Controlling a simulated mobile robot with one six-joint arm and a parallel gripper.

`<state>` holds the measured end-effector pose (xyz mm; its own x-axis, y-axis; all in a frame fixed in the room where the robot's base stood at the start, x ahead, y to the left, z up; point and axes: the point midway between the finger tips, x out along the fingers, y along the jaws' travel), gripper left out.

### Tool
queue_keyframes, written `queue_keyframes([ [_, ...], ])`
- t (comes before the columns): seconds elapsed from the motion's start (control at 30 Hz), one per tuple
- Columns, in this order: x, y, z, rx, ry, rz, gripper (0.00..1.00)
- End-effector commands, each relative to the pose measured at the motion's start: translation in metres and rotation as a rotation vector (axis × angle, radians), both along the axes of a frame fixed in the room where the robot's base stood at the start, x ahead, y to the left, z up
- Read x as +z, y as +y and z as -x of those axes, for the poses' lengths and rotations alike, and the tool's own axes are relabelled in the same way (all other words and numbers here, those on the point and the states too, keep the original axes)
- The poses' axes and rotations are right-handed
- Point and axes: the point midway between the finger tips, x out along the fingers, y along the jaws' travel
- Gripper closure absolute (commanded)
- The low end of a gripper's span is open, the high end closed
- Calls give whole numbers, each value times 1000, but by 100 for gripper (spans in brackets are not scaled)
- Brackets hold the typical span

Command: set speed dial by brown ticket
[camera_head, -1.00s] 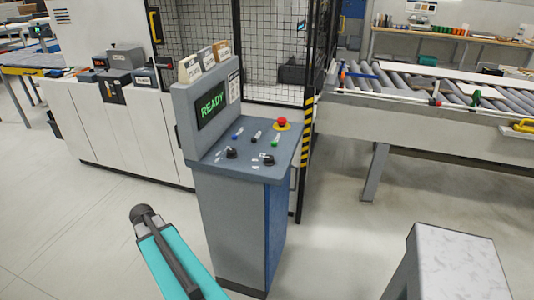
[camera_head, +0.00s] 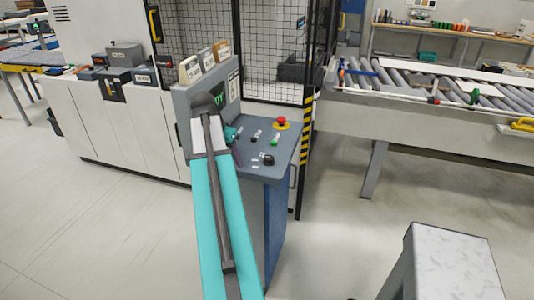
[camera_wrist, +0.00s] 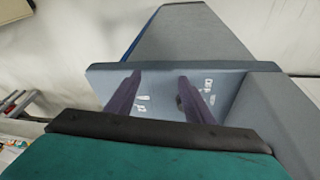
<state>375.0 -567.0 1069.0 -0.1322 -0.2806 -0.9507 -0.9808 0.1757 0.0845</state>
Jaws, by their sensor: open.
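The blue-grey control console (camera_head: 277,178) stands in the middle of the head view, its sloped top carrying several controls. One black dial (camera_head: 267,159) shows at the front right, with small white labels beside it. The other black dial is hidden behind my arm. Three tickets stand on the console's upright back; the right one (camera_head: 222,50) looks brownish, the left one (camera_head: 189,72) cream. Their writing is unreadable. My gripper (camera_wrist: 159,77) is open over the console top in the wrist view. A dark dial (camera_wrist: 180,103) shows beside its right finger, partly hidden; I cannot tell which dial.
A mesh fence (camera_head: 272,50) stands behind. A roller conveyor (camera_head: 420,85) is at right and a pale-topped stand (camera_head: 455,262) at front right.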

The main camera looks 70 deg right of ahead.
Motion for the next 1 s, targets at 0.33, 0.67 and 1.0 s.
queue_keyframes([
  [0.33,94,-43,71,-222,-49,98,52],
  [0.67,105,-47,81,-253,-55,110,52],
  [1.0,102,-48,81,-251,-54,110,52],
])
